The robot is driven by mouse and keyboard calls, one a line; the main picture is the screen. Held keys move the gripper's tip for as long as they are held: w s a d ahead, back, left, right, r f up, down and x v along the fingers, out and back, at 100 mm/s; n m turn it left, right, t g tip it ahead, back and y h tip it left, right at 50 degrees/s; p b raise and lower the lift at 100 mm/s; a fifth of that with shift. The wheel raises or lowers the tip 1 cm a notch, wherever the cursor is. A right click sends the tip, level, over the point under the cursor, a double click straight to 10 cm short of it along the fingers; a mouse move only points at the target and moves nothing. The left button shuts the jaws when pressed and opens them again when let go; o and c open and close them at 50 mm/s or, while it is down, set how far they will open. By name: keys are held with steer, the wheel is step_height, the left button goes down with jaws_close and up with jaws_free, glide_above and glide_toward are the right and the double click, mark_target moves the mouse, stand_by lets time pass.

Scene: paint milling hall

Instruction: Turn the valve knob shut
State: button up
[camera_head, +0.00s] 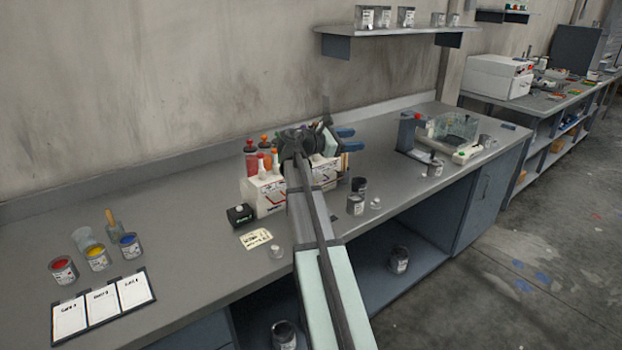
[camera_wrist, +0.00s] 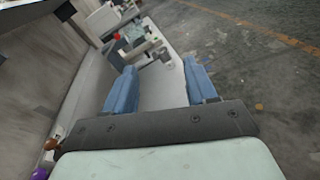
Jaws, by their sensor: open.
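My gripper (camera_head: 349,139) is over the bench near its middle, with its two blue fingers pointing right. In the wrist view my gripper (camera_wrist: 160,66) is open, with nothing between the fingers. No part is clearly recognisable as the valve knob. A small red round part (camera_head: 417,115) sits on a dark upright stand (camera_head: 406,133) further right on the bench; whether it is the knob I cannot tell. The red part also shows in the wrist view (camera_wrist: 117,37), ahead of the fingers and apart from them. My arm hides some of the bench behind it.
A white box (camera_head: 262,195) with bottles stands by my arm. Small dark cans (camera_head: 355,204) stand near the front edge. A clear tank (camera_head: 455,127) stands beyond the stand. Paint cans (camera_head: 97,257) and a card board (camera_head: 104,304) are at left. A shelf (camera_head: 390,30) hangs above.

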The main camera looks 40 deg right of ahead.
steer(key=w+d+r+m+t+y, duration=0.2)
steer(key=w+d+r+m+y, duration=0.15)
steer(key=m+y, duration=0.3)
steer(key=w+a+f+m+t+y, duration=0.1)
steer(key=w+a+f+m+y, duration=0.15)
steer(key=a+y, duration=0.3)
steer(key=w+a+f+m+t+y, duration=0.1)
steer(key=w+a+m+y, duration=0.25)
steer(key=a, duration=0.25)
steer(key=shift+m+g+y, duration=0.35)
steer(key=shift+m+g, duration=0.05)
steer(key=shift+m, duration=0.45)
steer(key=f, duration=0.4)
steer(key=s+f, duration=0.1)
steer(key=f, duration=0.4)
steer(key=a+f, duration=0.1)
steer(key=f, duration=0.4)
steer(key=shift+s+f, duration=0.1)
steer(key=shift+s, duration=0.05)
steer(key=c, duration=1.1)
steer(key=shift+o, duration=0.2)
